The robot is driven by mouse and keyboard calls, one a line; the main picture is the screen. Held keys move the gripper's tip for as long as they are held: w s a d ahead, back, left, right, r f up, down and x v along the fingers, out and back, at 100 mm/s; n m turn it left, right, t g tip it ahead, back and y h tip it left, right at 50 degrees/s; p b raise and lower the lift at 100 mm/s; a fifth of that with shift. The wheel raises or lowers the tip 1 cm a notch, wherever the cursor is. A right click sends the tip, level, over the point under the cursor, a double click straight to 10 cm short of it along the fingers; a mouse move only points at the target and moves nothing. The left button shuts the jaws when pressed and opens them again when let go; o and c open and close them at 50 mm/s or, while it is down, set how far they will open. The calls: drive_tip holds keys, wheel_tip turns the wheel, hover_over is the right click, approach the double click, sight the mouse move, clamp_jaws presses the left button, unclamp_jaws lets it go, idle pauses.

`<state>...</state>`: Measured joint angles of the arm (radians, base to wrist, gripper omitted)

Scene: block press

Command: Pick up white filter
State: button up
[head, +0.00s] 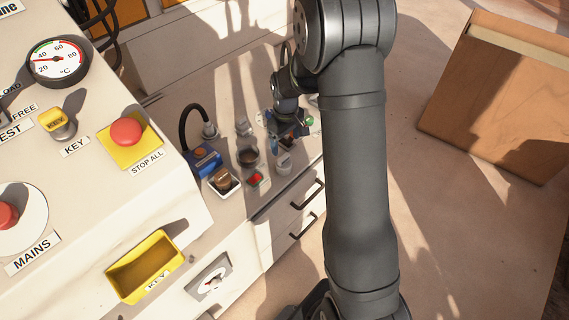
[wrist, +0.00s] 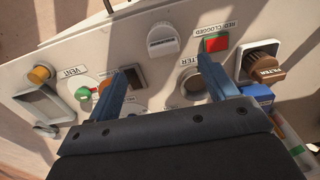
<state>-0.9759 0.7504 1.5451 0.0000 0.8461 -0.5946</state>
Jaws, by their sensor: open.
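The white filter (wrist: 163,39) is a pale knob with a label on its face, standing on the white panel (wrist: 110,50). It also shows in the head view (head: 284,164), just in front of my gripper (head: 282,143). In the wrist view my gripper (wrist: 162,67) is open, with its blue fingers wide apart and nothing between them. The filter appears just beyond the fingertips, roughly centred between them, and apart from both. The height of the fingers above the panel is hard to tell.
A brown filter (wrist: 265,66) sits to the right in the wrist view, past a red indicator (wrist: 217,44). A dark round hole (wrist: 191,88) lies near the right finger. A green button (wrist: 83,94) and yellow knob (wrist: 40,74) are at left. Drawers (head: 292,212) are below the panel.

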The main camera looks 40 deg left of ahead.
sight(284, 157)
wheel_tip(284, 157, down, 4)
drive_tip(key=shift+f, duration=0.1)
drive_tip(key=shift+s+a+f, duration=0.1)
drive_tip(key=shift+s+f, duration=0.05)
drive_tip(key=shift+f, duration=1.1)
drive_tip(key=shift+s+a+f, duration=0.1)
drive_tip(key=shift+f, duration=1.15)
drive_tip(key=c, duration=1.1)
drive_tip(key=shift+c, duration=0.2)
drive_tip(key=shift+r, duration=0.1)
